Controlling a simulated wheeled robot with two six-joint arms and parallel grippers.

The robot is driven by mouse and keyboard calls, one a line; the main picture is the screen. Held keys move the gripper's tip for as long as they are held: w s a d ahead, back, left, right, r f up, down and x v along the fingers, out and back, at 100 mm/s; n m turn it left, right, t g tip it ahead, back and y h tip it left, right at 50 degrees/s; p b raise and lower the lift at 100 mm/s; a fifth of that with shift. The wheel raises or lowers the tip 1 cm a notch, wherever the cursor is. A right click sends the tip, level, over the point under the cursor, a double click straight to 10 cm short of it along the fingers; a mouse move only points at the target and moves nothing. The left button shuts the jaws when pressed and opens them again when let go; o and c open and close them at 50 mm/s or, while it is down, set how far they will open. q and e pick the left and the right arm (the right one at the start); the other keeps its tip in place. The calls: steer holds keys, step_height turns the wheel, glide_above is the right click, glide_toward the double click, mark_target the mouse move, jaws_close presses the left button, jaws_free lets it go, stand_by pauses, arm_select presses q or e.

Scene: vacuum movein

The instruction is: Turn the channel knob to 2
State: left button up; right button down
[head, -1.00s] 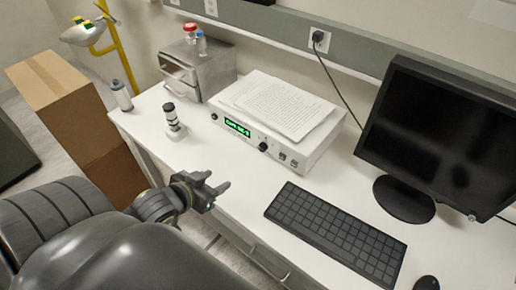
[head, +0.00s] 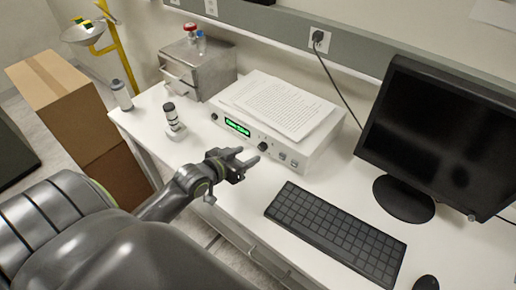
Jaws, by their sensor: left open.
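The white instrument box (head: 302,166) stands on the desk with a green lit display (head: 238,127) on its front; I cannot read the display surely. A black knob (head: 262,146) sits on the front panel right of the display. A smaller dark knob (head: 214,116) is at the panel's left end, and small switches (head: 287,158) are at its right. My left gripper (head: 251,160) is open and empty, in front of the panel, with its fingertips close to the black knob. I cannot tell whether they touch it. My right gripper is not in view.
Papers (head: 280,105) lie on top of the box. A black keyboard (head: 337,234) and a monitor (head: 432,130) are to the right. The desk between gripper and keyboard is clear.

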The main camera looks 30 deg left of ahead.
mark_target(261, 148)
arm_select(q)
steer(key=x, duration=0.6)
steer(key=shift+w+f+p, duration=0.15)
steer(key=shift+w+p, duration=0.15)
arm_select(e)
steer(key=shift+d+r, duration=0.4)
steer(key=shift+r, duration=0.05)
arm_select(q)
steer(key=c, duration=1)
